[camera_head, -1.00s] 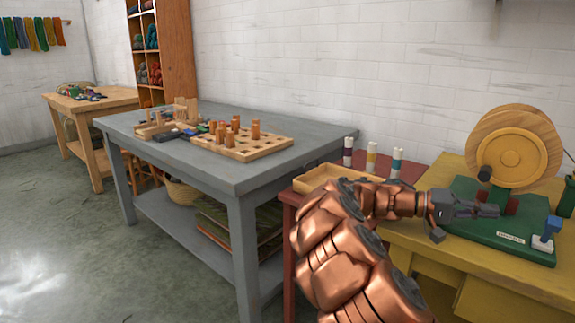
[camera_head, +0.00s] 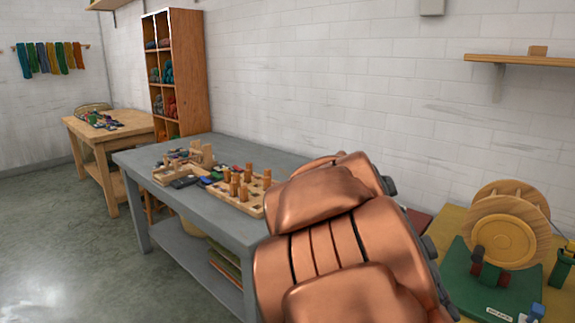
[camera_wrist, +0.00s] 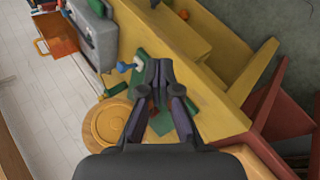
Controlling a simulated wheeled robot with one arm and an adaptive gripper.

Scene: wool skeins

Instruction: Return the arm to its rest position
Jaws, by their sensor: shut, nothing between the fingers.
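My gripper (camera_wrist: 159,68) shows in the wrist view with its dark fingertips together and nothing between them. It is above the yellow table (camera_wrist: 212,128), over a green base with a round wooden wheel (camera_wrist: 108,124). In the head view my copper arm is folded up large in the centre, and my gripper is hidden behind it. The wooden wheel (camera_head: 503,238) and its green base (camera_head: 470,277) stand at the right in the head view, clear of the visible arm links.
A grey table (camera_head: 140,160) with a wooden peg tray (camera_head: 250,208) stands left of my arm, partly covered by it. A wooden wall shelf (camera_head: 535,61) is at upper right. A wooden table (camera_head: 130,130) and tall shelf unit (camera_head: 188,60) stand further back. Open floor lies at left.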

